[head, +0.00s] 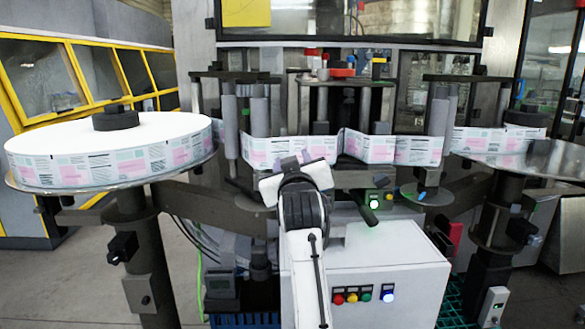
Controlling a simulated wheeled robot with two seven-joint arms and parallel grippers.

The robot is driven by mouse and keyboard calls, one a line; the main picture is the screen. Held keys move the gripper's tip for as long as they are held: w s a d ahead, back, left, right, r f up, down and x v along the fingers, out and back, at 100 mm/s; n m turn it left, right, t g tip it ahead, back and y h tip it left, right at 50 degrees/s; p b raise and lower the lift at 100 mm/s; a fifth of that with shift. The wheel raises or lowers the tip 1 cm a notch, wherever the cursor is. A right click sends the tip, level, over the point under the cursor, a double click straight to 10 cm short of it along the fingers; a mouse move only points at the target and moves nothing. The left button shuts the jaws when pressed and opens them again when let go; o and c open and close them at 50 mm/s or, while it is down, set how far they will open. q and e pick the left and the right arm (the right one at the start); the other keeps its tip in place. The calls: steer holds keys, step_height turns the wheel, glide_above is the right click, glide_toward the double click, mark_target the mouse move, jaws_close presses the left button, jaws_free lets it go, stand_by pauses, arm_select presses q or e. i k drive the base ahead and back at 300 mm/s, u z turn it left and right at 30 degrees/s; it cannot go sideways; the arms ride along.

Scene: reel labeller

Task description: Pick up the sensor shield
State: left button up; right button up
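I cannot pick out a sensor shield for certain. A small dark sensor-like part with a green light (374,204) sits on the machine just right of my gripper. One arm of mine rises from the bottom, slightly right of the middle, and seems to be the right one. Its white gripper body (296,181) is tilted and stands in front of the label web (370,147). Small pale lilac shapes show at its upper edge. Its fingertips are not clear against the web, so I cannot tell its opening or whether it holds anything. My other gripper is not in view.
A large label reel (110,150) lies on a round plate at the left. Another round plate (530,160) with a dark hub is at the right. A white control box (375,265) with coloured buttons stands below. Dark posts and rollers crowd the middle.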

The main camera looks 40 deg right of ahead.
mark_target(338, 229)
steer(key=k, duration=1)
